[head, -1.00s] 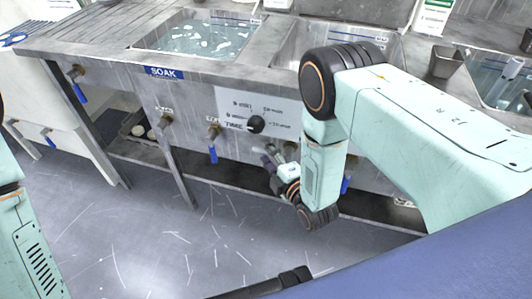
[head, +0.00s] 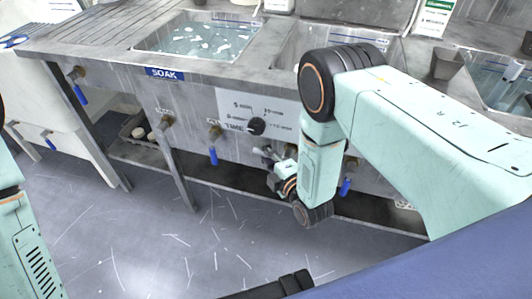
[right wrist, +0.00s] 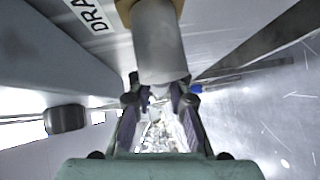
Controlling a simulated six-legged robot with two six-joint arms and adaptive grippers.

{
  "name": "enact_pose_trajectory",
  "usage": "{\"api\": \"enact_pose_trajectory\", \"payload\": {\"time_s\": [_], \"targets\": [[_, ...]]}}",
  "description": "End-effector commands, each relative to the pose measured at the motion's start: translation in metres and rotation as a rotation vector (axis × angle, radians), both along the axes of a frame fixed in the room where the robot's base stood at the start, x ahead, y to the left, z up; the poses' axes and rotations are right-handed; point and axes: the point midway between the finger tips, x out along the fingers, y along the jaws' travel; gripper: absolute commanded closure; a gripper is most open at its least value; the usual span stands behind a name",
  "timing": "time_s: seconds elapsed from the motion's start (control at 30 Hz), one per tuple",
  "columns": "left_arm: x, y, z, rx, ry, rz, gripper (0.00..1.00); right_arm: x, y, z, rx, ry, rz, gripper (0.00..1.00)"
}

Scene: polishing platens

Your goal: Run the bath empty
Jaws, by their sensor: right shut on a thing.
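The soak bath (head: 200,36) holds water with pale bits afloat, behind the blue SOAK label (head: 164,74). A second basin (head: 285,55) is beside it, partly hidden by my right arm. In the right wrist view my right gripper (right wrist: 160,98) is shut on the end of a grey cylindrical fitting (right wrist: 160,50) with a tan collar, near a label starting DRA (right wrist: 90,14). A brass tap (head: 214,133) with a blue lever hangs left of it. My left gripper is out of view.
A bench leg (head: 178,170) stands to the left. The scratched floor (head: 190,250) in front is clear.

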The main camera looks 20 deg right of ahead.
Motion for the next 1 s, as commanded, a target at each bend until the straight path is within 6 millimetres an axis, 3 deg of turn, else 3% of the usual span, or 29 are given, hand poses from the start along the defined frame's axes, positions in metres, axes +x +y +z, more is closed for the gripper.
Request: {"api": "enact_pose_trajectory", "payload": {"time_s": [0.93,0.97,1.0], "targets": [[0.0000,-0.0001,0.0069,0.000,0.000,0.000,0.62,-0.0001,-0.0011,-0.0050,-0.066,0.045,-0.002,1.00],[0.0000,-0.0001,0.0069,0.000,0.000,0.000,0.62,-0.0001,-0.0010,-0.0050,-0.066,0.045,-0.002,0.80],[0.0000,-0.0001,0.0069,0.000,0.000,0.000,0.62,-0.0001,-0.0010,-0.0050,-0.066,0.045,-0.002,0.77]]}}
